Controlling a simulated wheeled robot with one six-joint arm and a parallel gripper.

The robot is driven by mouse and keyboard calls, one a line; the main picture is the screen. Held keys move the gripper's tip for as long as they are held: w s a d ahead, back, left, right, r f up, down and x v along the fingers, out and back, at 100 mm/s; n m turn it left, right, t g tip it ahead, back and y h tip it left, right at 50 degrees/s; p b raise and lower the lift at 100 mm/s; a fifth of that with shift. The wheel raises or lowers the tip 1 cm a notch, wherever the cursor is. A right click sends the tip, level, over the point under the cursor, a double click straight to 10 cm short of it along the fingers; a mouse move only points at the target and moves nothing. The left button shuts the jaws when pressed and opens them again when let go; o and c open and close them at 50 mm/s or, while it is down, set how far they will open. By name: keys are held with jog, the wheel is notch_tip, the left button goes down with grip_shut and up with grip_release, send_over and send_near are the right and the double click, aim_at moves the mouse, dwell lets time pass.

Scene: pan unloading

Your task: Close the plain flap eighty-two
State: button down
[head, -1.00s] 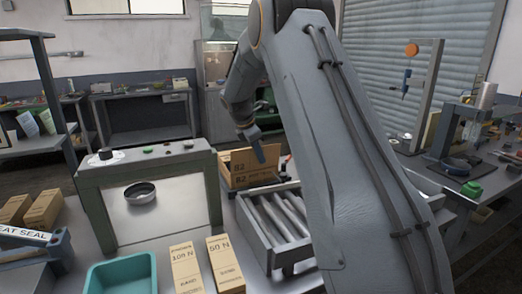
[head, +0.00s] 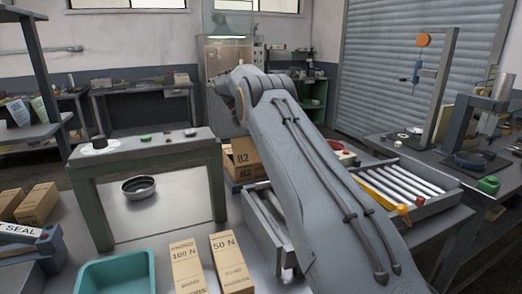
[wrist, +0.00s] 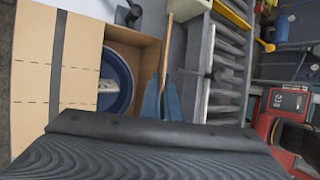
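The cardboard box marked 82 (head: 243,158) stands behind the roller conveyor, partly hidden by my arm in the head view. In the wrist view its taped flap (wrist: 58,70) lies folded outward on the left, with a dark strip along it. A round blue-rimmed item (wrist: 113,85) sits inside. The plain flap (wrist: 169,35) shows nearly edge-on as a thin brown strip at the box's right side. My gripper (wrist: 161,90) has its blue fingers close together at that strip; whether they touch it I cannot tell. The head view hides the fingers.
Roller conveyors (head: 408,182) lie right of the box. A grey-green stand (head: 140,150) is to the left, with a teal bin (head: 118,272) and cartons marked 100 N (head: 186,264) and 50 N (head: 231,262) in front. A red device (wrist: 285,115) shows at the wrist view's right.

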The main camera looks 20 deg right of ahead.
dwell(0.6)
jog(key=c, duration=2)
grip_release()
